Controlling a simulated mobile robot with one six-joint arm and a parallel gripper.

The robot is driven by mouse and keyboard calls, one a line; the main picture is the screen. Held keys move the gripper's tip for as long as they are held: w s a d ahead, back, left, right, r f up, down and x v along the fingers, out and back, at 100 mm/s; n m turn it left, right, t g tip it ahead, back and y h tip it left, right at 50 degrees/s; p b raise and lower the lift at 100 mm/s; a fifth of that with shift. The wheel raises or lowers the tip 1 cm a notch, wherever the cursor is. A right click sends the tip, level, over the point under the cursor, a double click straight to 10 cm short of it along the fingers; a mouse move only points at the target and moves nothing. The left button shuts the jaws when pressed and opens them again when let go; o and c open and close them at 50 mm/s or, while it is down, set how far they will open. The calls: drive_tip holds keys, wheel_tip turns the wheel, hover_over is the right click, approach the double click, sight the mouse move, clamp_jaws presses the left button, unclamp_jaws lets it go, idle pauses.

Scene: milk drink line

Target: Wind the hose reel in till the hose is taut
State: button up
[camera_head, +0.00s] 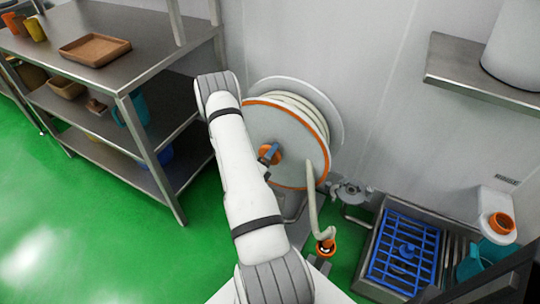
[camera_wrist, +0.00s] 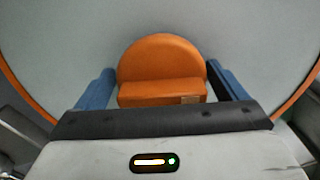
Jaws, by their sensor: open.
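The hose reel (camera_head: 290,122) stands against the wall in the head view, a pale disc with an orange rim and pale hose wound behind it. A length of hose (camera_head: 313,205) hangs from its lower right side and bends near an orange end piece (camera_head: 326,247) close to the floor. In the wrist view, the orange hub knob (camera_wrist: 160,58) is at the centre of the reel face (camera_wrist: 270,30). My gripper (camera_wrist: 161,82) is open, its blue fingers on either side of the knob. Contact cannot be told. My arm hides part of the reel in the head view.
A steel shelf table (camera_head: 150,72) with a brown tray (camera_head: 95,49) stands to the left. A floor basin with a blue grate (camera_head: 404,250) is at the lower right, below a wall shelf (camera_head: 480,78). Green floor is free at the left.

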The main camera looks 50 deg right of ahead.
drive_tip(key=shift+w+d, duration=0.1)
drive_tip(key=shift+d, duration=0.2)
drive_tip(key=c, duration=1.1)
